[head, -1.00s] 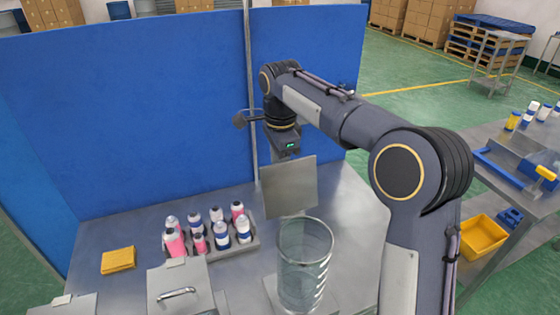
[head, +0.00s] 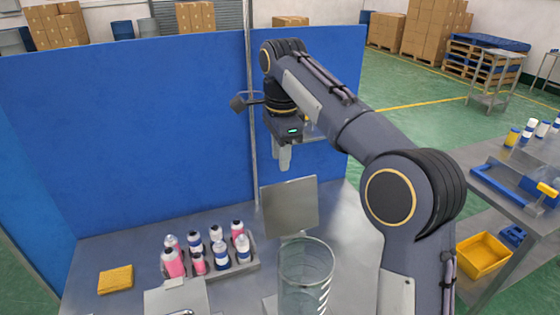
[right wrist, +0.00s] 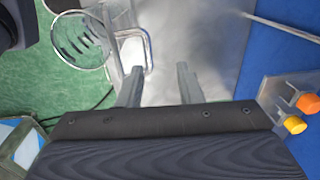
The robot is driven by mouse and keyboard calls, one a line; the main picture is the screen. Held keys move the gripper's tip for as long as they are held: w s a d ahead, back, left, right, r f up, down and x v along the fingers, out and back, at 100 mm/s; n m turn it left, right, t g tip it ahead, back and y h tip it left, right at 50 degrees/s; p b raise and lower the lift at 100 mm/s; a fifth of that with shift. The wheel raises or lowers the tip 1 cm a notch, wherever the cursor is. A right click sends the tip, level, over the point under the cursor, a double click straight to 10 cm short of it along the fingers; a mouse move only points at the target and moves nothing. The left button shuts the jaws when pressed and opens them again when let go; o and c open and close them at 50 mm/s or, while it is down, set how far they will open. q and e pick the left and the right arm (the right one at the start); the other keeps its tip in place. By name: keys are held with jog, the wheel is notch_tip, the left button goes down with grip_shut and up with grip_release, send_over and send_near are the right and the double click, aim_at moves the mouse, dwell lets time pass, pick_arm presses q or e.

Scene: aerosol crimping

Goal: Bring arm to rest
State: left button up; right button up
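My right arm (head: 345,125) reaches in from the right and bends down over the back of the metal table (head: 110,255). Its gripper (head: 285,158) points down in front of the blue partition, above and behind an upright grey plate (head: 290,208). In the right wrist view the two fingers of this gripper (right wrist: 160,82) stand apart with nothing between them, so it is open and empty. My left gripper does not show in either view.
A clear glass cylinder (head: 305,272) stands at the table's front. A grey tray (head: 248,265) holds several pink and blue-white cans. A yellow sponge (head: 115,280) lies at left. The blue partition (head: 130,130) and a thin metal pole (head: 251,110) rise behind.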

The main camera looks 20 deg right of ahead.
jog(key=s+d+f+n+t+y, duration=0.15)
jog(key=s+d+n, duration=0.3)
jog(key=s, duration=0.45)
jog(key=s+d+f+n+t+y, duration=0.1)
jog(key=s+d+f+n+y, duration=0.15)
jog(key=s+n, duration=0.45)
jog(key=s+a+f+n+t+b, duration=0.2)
jog(key=s+a+f+n+b, duration=0.1)
jog(key=s+f, duration=1.2)
jog(key=shift+f+n+b, duration=0.2)
jog(key=shift+n+b, duration=0.25)
jog(key=shift+b, duration=0.2)
dwell(1.1)
